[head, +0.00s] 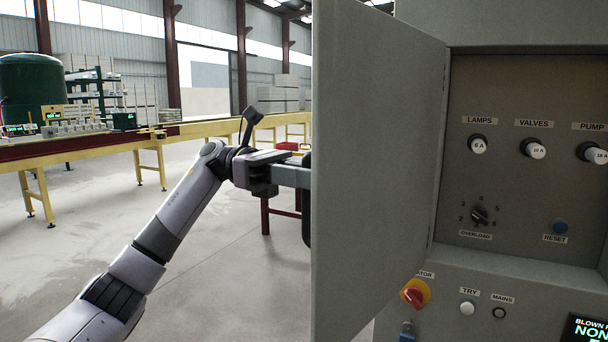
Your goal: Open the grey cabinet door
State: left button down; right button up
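The grey cabinet (420,260) fills the right side of the head view. Its grey door (375,150) stands swung open toward me, hinged on the cabinet's left side. Inside, a panel (490,90) shows fuses labelled lamps, valves and pump, an overload dial and a reset button. My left arm comes in from the lower left and reaches the outer side of the door. The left gripper's body (272,172) shows, but its fingertips are hidden at or behind the door's edge. A dark piece, perhaps the handle, shows at that edge. My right gripper is not in view.
A red and yellow rotary switch (415,293), a try button (467,308) and a display (585,330) sit below the opening. A yellow-framed conveyor table (150,137) runs behind, with a green tank (30,90) beyond. The floor (240,250) left of the door is clear.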

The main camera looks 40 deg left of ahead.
pick_arm(q)
jog(key=shift+a, duration=0.1)
dwell(0.3)
jog(key=c, duration=1.2)
grip_release()
jog(key=shift+w, duration=0.1)
jog(key=s+a, duration=0.1)
jog(key=a, duration=0.6)
jog(key=shift+b, duration=0.4)
